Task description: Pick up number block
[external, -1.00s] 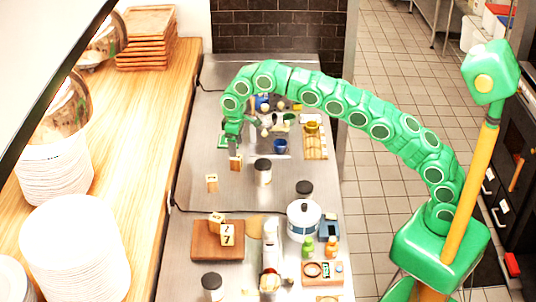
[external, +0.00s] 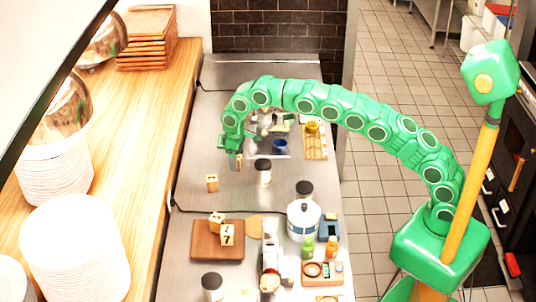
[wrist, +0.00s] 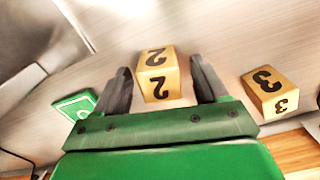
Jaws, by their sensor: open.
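A wooden number block with a black 2 (wrist: 157,76) stands on the steel counter, between the spread grey fingers of my gripper (wrist: 160,70) in the wrist view. The jaws are open, and a gap shows on each side of the block. In the external view my gripper (external: 236,158) is low over the counter and largely covers this block. A second number block, with a 3 (wrist: 266,90), lies to the right in the wrist view, outside the fingers; a block (external: 212,183) stands nearer the camera in the external view.
More number blocks (external: 228,235) sit on a brown wooden board (external: 204,252). A dark-lidded jar (external: 263,173) stands right of my gripper. A green tile (wrist: 73,106) lies left of the fingers. A lidded pot (external: 303,222) stands farther right. Bare counter lies around the block.

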